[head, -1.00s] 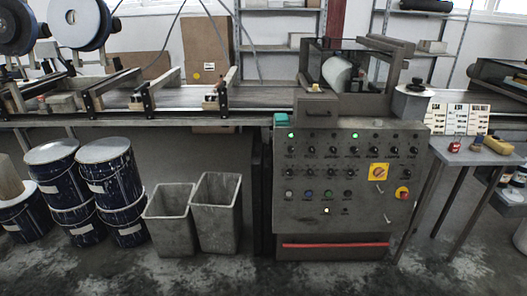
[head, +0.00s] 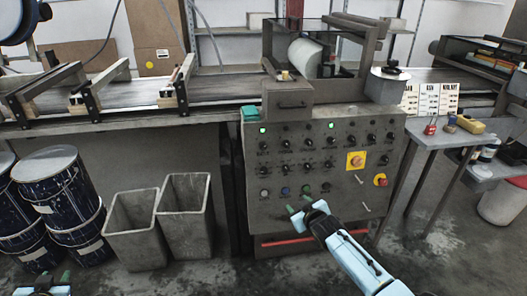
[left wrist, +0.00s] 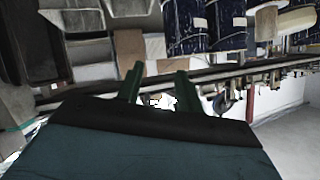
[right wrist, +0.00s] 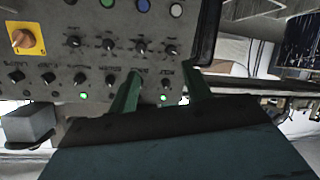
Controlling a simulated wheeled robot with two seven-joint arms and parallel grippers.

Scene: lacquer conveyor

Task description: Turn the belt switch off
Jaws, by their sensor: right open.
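The grey control panel (head: 225,150) carries rows of black knobs, coloured buttons and two lit green lamps. A rotary switch on a yellow plate (head: 356,161) sits at its right, with a red button (head: 380,180) below. The labels are too small to tell which control is the belt switch. The yellow plate also shows in the right wrist view (right wrist: 36,47). My right gripper (head: 299,206) is open and empty, in front of the panel's lower middle, hiding part of it. My left gripper (head: 56,280) is open and empty, low at the left, away from the panel.
The conveyor (head: 215,88) runs behind the panel. Two grey bins (head: 185,215) and dark blue drums (head: 62,195) stand left of it. A side table (head: 425,128) with small items stands at the right. The floor before the panel is clear.

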